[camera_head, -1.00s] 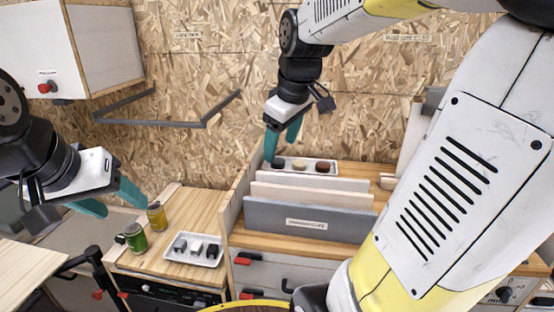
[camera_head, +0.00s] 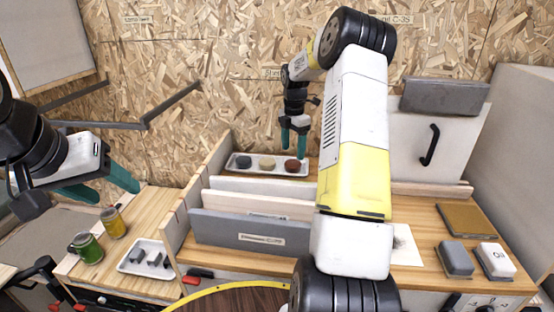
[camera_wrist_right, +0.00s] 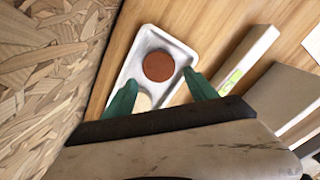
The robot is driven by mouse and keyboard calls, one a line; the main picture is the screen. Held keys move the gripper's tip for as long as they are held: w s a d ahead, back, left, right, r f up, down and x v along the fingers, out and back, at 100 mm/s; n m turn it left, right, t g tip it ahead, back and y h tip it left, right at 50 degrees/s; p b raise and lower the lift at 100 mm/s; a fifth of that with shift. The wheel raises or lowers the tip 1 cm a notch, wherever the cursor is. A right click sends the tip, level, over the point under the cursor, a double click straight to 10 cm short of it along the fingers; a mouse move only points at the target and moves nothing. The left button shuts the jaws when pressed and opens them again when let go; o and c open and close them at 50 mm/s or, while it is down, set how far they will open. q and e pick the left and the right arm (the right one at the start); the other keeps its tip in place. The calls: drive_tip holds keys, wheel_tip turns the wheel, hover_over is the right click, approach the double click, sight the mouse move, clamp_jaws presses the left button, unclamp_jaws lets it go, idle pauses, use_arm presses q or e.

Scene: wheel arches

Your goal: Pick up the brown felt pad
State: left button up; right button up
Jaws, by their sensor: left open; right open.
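The brown felt pad (camera_head: 291,166) is a reddish-brown disc at the right end of a white tray (camera_head: 232,164) by the back wall. In the right wrist view the pad (camera_wrist_right: 158,66) lies flat in the tray, just beyond the fingertips. My right gripper (camera_head: 293,150) is open and empty, its green fingers pointing down above the pad; I cannot tell the exact gap. A cream pad (camera_head: 267,163) and a dark pad (camera_head: 244,162) share the tray. My left gripper (camera_head: 118,197) is open and empty at the left, away from the tray.
Upright panels, the front one grey (camera_head: 215,231), stand in front of the tray. The chipboard wall (camera_head: 240,90) is close behind it. Jars (camera_head: 88,248) and a small tray (camera_head: 140,268) are at the left. Grey and white blocks (camera_head: 456,258) stand at the right.

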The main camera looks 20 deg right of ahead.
sight(293, 163)
wheel_tip(293, 163, down, 5)
drive_tip(key=shift+w+d+f, duration=0.1)
drive_tip(key=shift+w+f, duration=0.05)
drive_tip(key=shift+f, duration=0.05)
drive_tip(key=shift+c, duration=0.3)
drive_tip(key=c, duration=1)
